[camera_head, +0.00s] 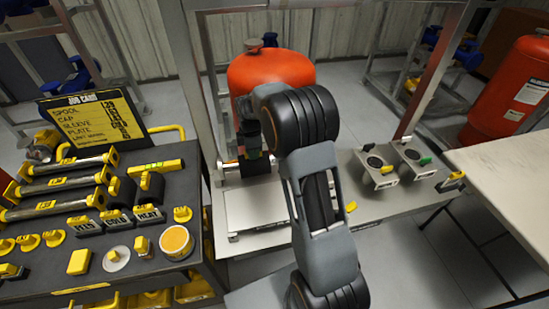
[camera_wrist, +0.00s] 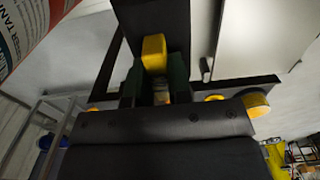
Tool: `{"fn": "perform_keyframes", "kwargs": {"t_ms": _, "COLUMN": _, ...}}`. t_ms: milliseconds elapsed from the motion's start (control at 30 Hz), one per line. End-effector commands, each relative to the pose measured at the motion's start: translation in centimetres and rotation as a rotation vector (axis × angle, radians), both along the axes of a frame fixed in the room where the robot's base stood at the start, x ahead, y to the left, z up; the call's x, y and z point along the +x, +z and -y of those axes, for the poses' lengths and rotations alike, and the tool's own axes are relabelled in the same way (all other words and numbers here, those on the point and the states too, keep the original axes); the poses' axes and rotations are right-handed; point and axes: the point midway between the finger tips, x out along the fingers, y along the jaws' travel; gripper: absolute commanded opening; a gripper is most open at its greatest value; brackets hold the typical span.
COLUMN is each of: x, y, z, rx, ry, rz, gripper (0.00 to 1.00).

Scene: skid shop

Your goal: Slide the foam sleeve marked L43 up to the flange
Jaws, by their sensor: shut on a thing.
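My gripper (camera_head: 252,150) is over the bench in front of the red tank. In the wrist view its green-padded jaws (camera_wrist: 155,80) are shut on a yellow tab (camera_wrist: 154,52). The tab stands against a wide black piece (camera_wrist: 165,20), which looks like a foam sleeve. In the head view a dark cylinder (camera_head: 257,167) lies just below my gripper, probably the same sleeve. No L43 mark is readable on it. My arm and jaws hide part of it, and I cannot make out the flange or its gap to the sleeve.
A dark cart (camera_head: 40,262) at left carries yellow-ended spools (camera_head: 60,185), two black sleeves (camera_head: 151,188), caps and a yellow tub (camera_head: 176,242). A job card (camera_head: 92,115) stands behind them. Metal fixtures (camera_head: 376,170) stand right of my arm. The pale table (camera_head: 505,165) at far right is clear.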

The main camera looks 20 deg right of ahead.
Motion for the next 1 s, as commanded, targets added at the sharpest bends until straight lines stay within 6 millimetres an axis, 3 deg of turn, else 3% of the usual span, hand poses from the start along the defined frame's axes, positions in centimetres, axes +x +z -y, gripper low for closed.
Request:
{"fn": "perform_keyframes", "kwargs": {"t_ms": 467, "x": 0.1, "y": 0.0, "z": -0.4, "rx": 0.000, "ry": 0.001, "rz": 0.000, "gripper": 0.06}}
{"fn": "perform_keyframes", "kwargs": {"t_ms": 1000, "x": 0.6, "y": 0.0, "z": -3.0, "rx": 0.000, "ry": 0.001, "rz": 0.000, "gripper": 0.06}}
